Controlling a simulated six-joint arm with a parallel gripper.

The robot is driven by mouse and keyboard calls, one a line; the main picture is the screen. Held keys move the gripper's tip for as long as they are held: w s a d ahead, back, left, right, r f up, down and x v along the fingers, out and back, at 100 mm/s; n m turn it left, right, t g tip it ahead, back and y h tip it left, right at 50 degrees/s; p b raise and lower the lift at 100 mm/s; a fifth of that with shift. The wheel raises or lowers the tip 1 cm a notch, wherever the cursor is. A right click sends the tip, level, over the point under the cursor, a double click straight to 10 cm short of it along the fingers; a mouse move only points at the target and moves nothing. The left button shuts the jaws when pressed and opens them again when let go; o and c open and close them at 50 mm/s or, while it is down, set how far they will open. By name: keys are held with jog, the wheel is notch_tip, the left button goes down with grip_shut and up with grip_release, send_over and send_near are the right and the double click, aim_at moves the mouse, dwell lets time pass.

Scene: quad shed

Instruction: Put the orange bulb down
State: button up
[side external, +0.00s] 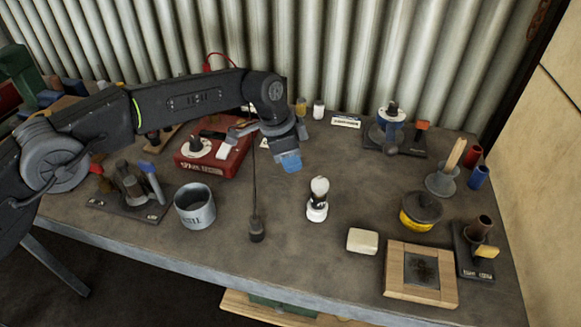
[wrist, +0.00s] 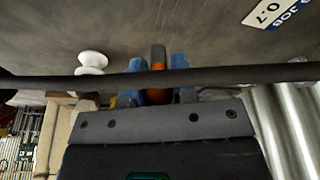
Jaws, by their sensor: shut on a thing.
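My gripper (side external: 290,162) hangs above the middle of the bench in the side view, its blue fingertips pointing down. In the wrist view my gripper (wrist: 160,80) is shut on the orange bulb (wrist: 158,57), which shows as an orange strip between the two blue pads. A dark bar crosses in front and hides part of the bulb. In the side view the bulb is hidden by the fingers. I cannot tell how far the bulb is above the bench top.
A dark weight (side external: 257,230) hangs on a thin cord near the gripper. A red box (side external: 215,165), a grey mug (side external: 195,206), a white-based bulb-like item (side external: 318,207), a cream block (side external: 362,241) and a wooden frame (side external: 420,292) stand around. Bench top (side external: 340,160) right of the gripper is clear.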

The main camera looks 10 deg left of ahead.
jog(key=shift+f, duration=1.65)
jog(key=shift+f, duration=0.15)
jog(key=o, duration=0.7)
jog(key=shift+o, duration=0.2)
